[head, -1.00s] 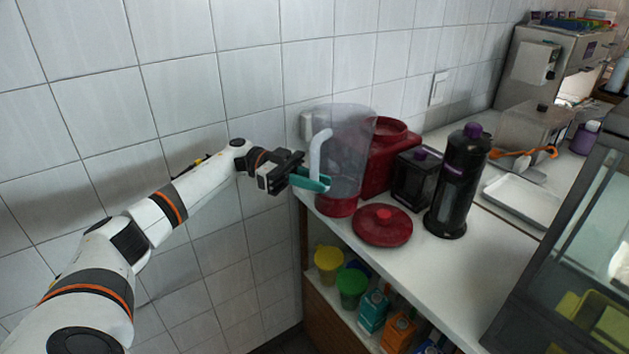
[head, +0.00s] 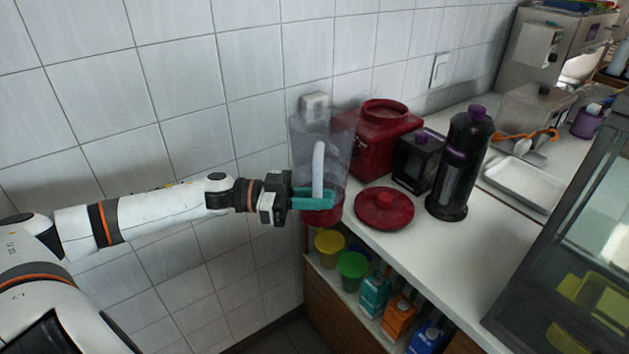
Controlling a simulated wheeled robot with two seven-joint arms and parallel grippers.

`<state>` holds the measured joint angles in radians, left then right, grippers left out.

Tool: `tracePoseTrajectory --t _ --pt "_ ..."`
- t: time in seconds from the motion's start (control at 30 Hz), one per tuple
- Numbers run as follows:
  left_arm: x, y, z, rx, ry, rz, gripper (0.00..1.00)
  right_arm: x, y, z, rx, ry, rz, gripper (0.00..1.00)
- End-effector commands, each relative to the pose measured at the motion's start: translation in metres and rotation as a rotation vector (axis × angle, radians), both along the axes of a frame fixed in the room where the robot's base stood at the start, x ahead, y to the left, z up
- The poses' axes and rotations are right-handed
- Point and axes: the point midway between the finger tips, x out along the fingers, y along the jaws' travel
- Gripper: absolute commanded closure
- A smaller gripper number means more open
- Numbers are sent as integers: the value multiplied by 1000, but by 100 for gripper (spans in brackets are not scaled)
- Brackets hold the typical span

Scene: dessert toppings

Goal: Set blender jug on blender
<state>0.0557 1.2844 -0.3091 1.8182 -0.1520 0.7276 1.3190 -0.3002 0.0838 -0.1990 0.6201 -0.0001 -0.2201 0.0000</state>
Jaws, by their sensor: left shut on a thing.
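The blender jug (head: 336,150) is clear with a white handle (head: 318,168) and a red bottom. It is upright in front of the tiled wall, at the left end of the counter. My left gripper (head: 316,198) is shut on the lower part of the jug's handle, its teal fingers across it. The red blender base (head: 384,135) stands on the counter behind and to the right of the jug, which overlaps its left edge in the picture. My right gripper is not in view.
A black container with a purple cap (head: 420,160) and a tall black bottle (head: 461,165) stand right of the base. A white tray (head: 525,182) lies farther right. Yellow and green cups (head: 352,264) and cartons (head: 398,315) fill the shelf below. The counter's front middle is clear.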

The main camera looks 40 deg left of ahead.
Motion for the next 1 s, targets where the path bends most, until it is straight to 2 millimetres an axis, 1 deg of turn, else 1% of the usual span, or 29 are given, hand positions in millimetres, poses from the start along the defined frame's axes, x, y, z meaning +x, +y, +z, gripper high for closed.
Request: tracePoseTrajectory --t 0.03,0.27,0.7,1.0 --pt "-6 -6 -4 3 5 29 100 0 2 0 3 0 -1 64" --pt "-21 -23 -17 -6 -2 184 100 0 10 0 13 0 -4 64" --pt "-62 -62 -51 -13 -1 599 100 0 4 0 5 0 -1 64" --pt "-85 -84 -74 -5 0 840 100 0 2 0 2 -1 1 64"
